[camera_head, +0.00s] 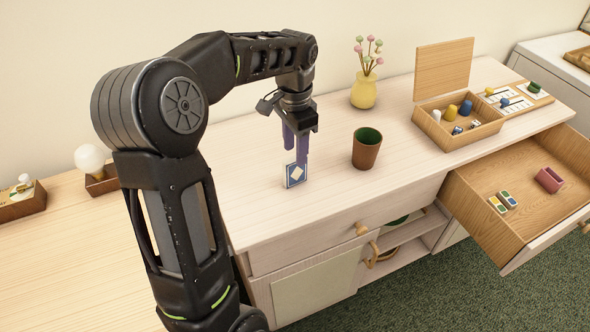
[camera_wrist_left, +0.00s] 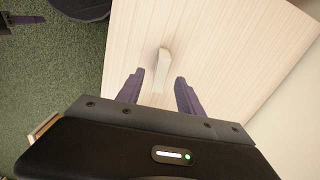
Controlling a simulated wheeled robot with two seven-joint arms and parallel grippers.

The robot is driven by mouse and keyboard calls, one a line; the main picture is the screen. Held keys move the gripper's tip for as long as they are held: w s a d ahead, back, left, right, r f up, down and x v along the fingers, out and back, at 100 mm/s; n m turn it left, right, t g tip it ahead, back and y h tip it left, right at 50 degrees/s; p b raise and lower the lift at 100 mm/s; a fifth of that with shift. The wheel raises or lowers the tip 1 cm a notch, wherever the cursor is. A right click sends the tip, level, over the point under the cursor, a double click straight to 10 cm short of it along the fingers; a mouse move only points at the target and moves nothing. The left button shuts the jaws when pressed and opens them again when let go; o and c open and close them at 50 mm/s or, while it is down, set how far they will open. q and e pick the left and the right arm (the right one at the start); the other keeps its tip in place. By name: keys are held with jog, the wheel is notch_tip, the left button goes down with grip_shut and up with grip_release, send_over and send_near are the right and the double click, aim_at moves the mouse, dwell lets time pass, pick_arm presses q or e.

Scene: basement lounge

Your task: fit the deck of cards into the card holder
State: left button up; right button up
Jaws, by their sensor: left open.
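The deck of cards (camera_head: 295,175), blue with a white diamond on its face, stands upright on the pale counter. My left gripper (camera_head: 296,155) points down over it with purple fingers apart. In the left wrist view the deck (camera_wrist_left: 161,70) shows edge-on as a narrow pale block, between and slightly beyond the fingertips (camera_wrist_left: 159,76); I see no firm grip on it. A maroon box-like piece (camera_head: 549,180) lies in the open drawer and may be the card holder; I cannot tell for sure.
A brown cup (camera_head: 367,148) stands right of the deck, with a yellow vase (camera_head: 364,90) behind. An open wooden box (camera_head: 440,134) with game pieces sits farther right. The open drawer (camera_head: 480,217) juts out and holds small coloured blocks (camera_head: 503,202).

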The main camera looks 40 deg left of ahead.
aim_at(295, 171)
pick_arm(q)
notch_tip(295, 171, down, 4)
jog(key=shift+a+f, duration=0.1)
jog(key=shift+f, duration=0.05)
dwell(0.6)
grip_shut()
dwell(0.5)
